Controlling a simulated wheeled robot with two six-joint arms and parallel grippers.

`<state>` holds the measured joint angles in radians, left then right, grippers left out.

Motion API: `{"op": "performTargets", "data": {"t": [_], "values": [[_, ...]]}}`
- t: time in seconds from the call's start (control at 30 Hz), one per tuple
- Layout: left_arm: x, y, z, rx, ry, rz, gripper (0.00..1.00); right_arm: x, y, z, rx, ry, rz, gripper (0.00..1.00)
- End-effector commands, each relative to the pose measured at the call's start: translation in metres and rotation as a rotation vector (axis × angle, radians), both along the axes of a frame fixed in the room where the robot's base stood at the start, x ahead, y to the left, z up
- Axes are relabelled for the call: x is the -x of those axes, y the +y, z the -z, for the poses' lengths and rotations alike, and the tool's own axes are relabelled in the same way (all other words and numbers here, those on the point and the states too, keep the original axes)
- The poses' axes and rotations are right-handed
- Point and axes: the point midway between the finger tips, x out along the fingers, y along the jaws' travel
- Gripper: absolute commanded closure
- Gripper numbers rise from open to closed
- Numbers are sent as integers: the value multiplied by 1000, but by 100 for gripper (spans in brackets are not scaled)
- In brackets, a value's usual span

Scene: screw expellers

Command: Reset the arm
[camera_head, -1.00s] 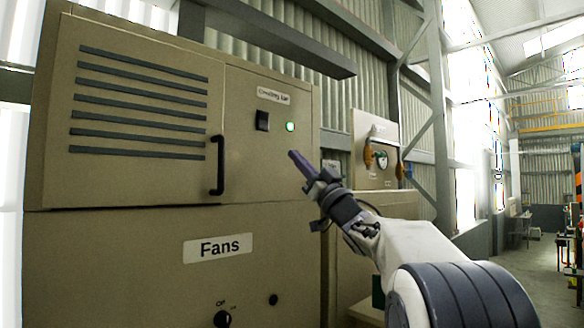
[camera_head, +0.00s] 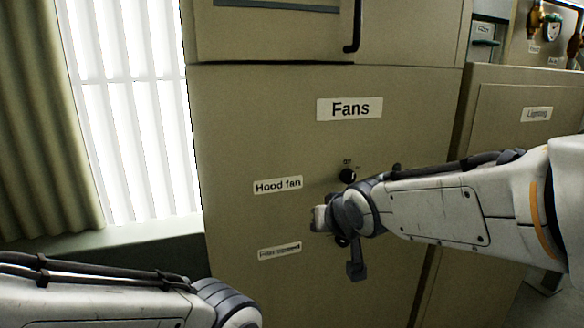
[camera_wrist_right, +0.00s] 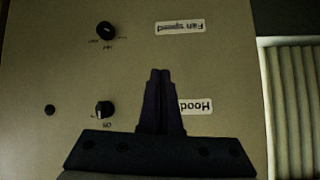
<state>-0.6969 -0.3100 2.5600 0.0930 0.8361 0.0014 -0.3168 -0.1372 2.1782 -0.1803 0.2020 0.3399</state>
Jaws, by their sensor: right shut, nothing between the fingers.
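My right arm (camera_head: 440,210) comes in from the right in the head view, in front of the beige Fans cabinet (camera_head: 240,120). Its wrist is beside the "Hood fan" label (camera_head: 278,185), just below a black knob (camera_head: 347,176). In the right wrist view my right gripper (camera_wrist_right: 160,72) has its two dark fingers together with nothing between them. It faces the panel, which appears upside down, and overlaps the edge of the "Hood" label (camera_wrist_right: 196,106). My left arm (camera_head: 100,300) shows at the lower left of the head view; its gripper is out of view.
The wrist view shows an upper knob (camera_wrist_right: 105,30), a lower knob (camera_wrist_right: 104,108) and a "Fan speed" label (camera_wrist_right: 180,27). A black handle (camera_head: 352,25) sticks out above the Fans label (camera_head: 349,108). A "Lighting" cabinet (camera_head: 510,150) stands at the right.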

Motion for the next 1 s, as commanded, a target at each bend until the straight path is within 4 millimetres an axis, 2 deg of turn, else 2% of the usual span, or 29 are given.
{"op": "performTargets", "data": {"t": [0.03, 0.17, 0.2, 0.3, 0.43, 0.5, 0.6, 1.0], "values": [[0, 0, 2, 0, 0, 0, 100, 31, 13, 26, 38, 89, -54, 100], [0, 0, 4, 0, 0, 0, 100, 112, 27, 82, 145, 322, -189, 100], [0, 0, 5, 0, 0, 0, 100, 137, 28, 97, 178, 389, -233, 100], [0, 0, 7, 0, 0, 0, 100, 196, 26, 125, 255, 540, -337, 100], [0, 0, 8, 0, 0, 0, 100, 251, 17, 145, 328, 682, -440, 100], [0, 0, 8, 0, 0, 0, 100, 270, 12, 151, 351, 730, -474, 100], [0, 0, 8, 0, 0, 0, 100, 282, 7, 154, 369, 764, -498, 100], [0, 0, 8, 0, 0, 0, 100, 283, 7, 154, 370, 766, -498, 100]]}}
